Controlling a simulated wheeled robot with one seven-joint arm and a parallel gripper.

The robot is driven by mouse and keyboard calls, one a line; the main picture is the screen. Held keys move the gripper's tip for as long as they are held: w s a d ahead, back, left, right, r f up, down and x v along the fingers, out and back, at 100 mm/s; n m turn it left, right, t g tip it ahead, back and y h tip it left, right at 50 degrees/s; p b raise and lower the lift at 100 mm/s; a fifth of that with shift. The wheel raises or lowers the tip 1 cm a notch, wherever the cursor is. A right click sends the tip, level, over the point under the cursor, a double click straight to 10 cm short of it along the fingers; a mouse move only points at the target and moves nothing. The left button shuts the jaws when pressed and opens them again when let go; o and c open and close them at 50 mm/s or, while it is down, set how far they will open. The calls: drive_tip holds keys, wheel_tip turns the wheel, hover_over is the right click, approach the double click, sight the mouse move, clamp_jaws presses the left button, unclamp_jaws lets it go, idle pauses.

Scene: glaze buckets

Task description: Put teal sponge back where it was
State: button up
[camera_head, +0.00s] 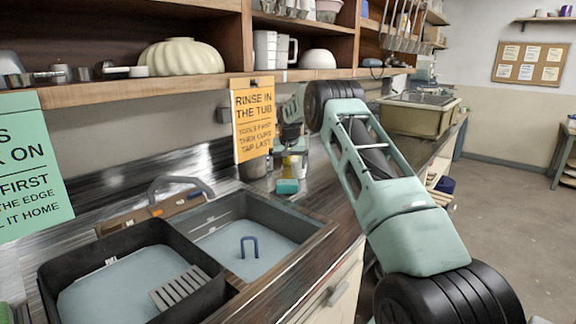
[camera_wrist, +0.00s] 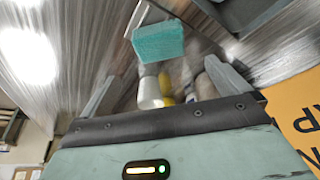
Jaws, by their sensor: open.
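The teal sponge (camera_head: 287,186) is a small block low at the back of the counter, just right of the grey sink, in front of a yellowish bottle. It also shows in the wrist view (camera_wrist: 158,43), beyond my fingertips and apart from them. My gripper (camera_wrist: 163,72) is open, with a finger on either side and no sponge between them. In the head view my gripper (camera_head: 290,130) points down above the sponge, partly hidden by my wrist. I cannot tell exactly what the sponge rests on.
The grey sink basin (camera_head: 228,215) holds water and a blue U-shaped thing (camera_head: 249,246). A black tub (camera_head: 205,302) with water and a slatted grey piece stands left of it. An orange sign (camera_head: 253,122) hangs close left of my gripper. A wooden shelf (camera_head: 190,89) runs above.

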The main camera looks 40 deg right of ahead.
drive_tip(key=shift+s+a+r, duration=0.1)
drive_tip(key=shift+s+r, duration=0.05)
drive_tip(key=shift+r, duration=0.25)
drive_tip(key=s+a+r+n+y, duration=0.1)
drive_tip(key=a+r+n, duration=0.1)
drive_tip(key=a, duration=1.3)
drive_tip(key=a+r+n+y, duration=0.2)
drive_tip(key=a+n, duration=0.1)
drive_tip(key=a, duration=1.1)
drive_tip(key=s+a+r+n, duration=0.1)
drive_tip(key=s+a, duration=0.3)
drive_tip(key=a, duration=0.3)
drive_tip(key=s+a+r+n, duration=0.1)
drive_tip(key=s+a, duration=0.2)
drive_tip(key=a, duration=0.4)
drive_tip(key=s+a+n+g+y, duration=0.1)
drive_tip(key=s+a+n, duration=0.2)
drive_tip(key=s+a, duration=0.55)
drive_tip(key=s+a+n+g, duration=0.1)
drive_tip(key=s+a+n, duration=0.1)
drive_tip(key=s+a, duration=0.65)
drive_tip(key=s+d+f+n, duration=0.1)
drive_tip(key=s+n, duration=0.1)
drive_tip(key=s, duration=0.8)
drive_tip(key=s+d+f+n+g, duration=0.1)
drive_tip(key=s+f+n, duration=0.1)
drive_tip(key=s, duration=0.9)
drive_tip(key=shift+d+f+h, duration=0.2)
drive_tip(key=shift+f+h, duration=0.05)
drive_tip(key=shift+h, duration=0.05)
